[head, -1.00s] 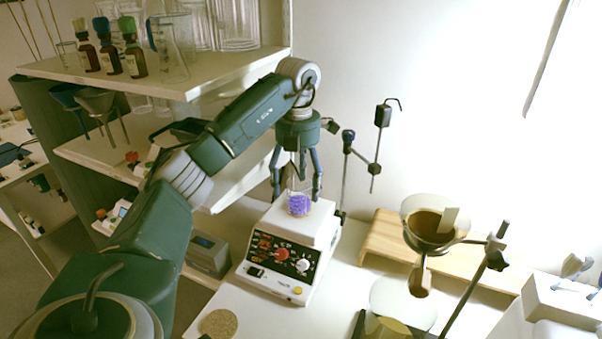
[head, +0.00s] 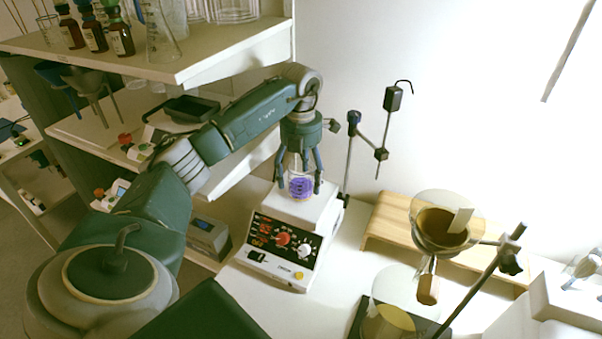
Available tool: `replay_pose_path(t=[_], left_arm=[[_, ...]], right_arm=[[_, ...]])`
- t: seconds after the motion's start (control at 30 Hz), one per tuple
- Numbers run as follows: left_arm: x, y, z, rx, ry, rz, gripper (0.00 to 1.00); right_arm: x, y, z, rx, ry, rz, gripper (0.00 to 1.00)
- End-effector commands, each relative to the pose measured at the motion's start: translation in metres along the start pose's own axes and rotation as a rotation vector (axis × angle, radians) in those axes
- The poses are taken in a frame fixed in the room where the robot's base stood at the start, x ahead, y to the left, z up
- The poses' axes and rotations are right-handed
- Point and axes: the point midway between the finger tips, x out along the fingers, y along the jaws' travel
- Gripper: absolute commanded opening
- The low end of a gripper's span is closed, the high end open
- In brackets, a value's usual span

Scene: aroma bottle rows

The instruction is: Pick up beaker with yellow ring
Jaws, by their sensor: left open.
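A clear glass vessel with purple contents (head: 301,188) stands upright on the white top of the hot-plate stirrer (head: 285,240). I cannot make out a yellow ring on it, and its upper part is partly hidden by the gripper. My left gripper (head: 300,190) is open and points down over the vessel, with fingers on both sides of it. I cannot tell whether the fingers touch the glass. My right gripper is not in view.
A shelf (head: 150,66) at left holds brown bottles (head: 95,36) and glassware. A thin stand (head: 352,150) rises behind the stirrer. At right are a wooden riser (head: 385,222) and a glass funnel (head: 440,225) on a stand. White bench shows between stirrer and riser.

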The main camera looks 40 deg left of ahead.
Motion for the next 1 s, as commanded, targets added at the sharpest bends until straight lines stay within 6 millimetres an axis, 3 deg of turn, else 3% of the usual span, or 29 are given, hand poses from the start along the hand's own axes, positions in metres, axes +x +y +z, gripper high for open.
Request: replay_pose_path(t=[0.2,0.43,0.7,1.0], left_arm=[[0.022,0.0,-0.001,0.0,0.001,-0.001,0.73],[0.024,0.0,0.0,0.0,-0.001,0.0,0.73],[0.023,0.0,0.0,0.0,-0.001,0.0,0.19],[0.018,0.0,0.001,0.0,-0.005,0.0,0.19]], right_arm=[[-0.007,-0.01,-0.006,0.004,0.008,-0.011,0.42],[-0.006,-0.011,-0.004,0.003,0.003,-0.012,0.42],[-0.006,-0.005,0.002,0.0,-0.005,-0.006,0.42],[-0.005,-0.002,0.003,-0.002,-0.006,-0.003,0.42]])
